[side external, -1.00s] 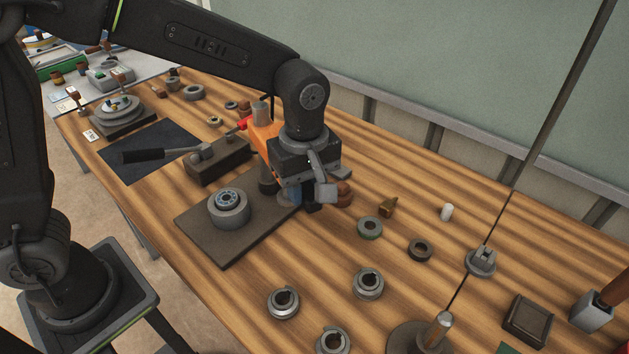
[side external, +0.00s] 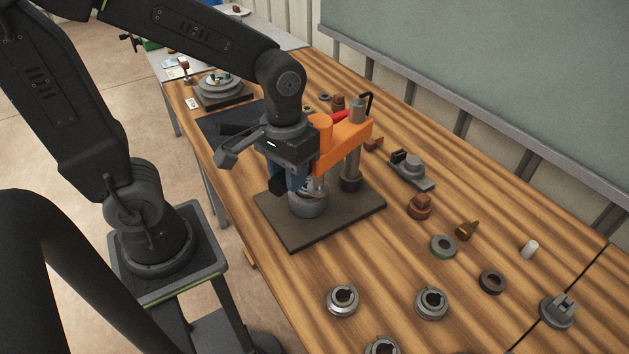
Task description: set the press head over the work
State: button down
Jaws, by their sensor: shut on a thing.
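The orange press head (side external: 346,137) sits on its grey post (side external: 351,168) at the right of the dark base plate (side external: 335,225). Its free end reaches left. A light spindle (side external: 317,188) hangs below this end, over the round grey work (side external: 308,206), which stands on the plate. From this angle I cannot tell whether the spindle touches the work or is exactly centred. My gripper (side external: 289,184) is shut at the free end of the press head, on its left side. The gripper body hides the grip and part of the work's top.
Grey collars (side external: 342,301), a green-rimmed ring (side external: 443,246), a dark ring (side external: 492,281) and a brown knob (side external: 420,206) lie on the wooden bench to the right and front. A grey fixture (side external: 412,170) lies right of the post.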

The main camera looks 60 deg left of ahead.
jog(key=a+m, duration=0.3)
jog(key=a, duration=0.3)
jog(key=shift+s+m, duration=0.3)
jog(key=shift+s, duration=0.1)
jog(key=c, duration=0.8)
grip_release()
jog(key=shift+c, duration=0.2)
notch_tip(320, 180, up, 14)
jog(key=s+d+f+t, duration=0.2)
jog(key=d+f+t, duration=0.2)
jog(key=f+t, duration=0.1)
jog(key=shift+s+t, duration=0.15)
jog(key=shift+t, duration=0.15)
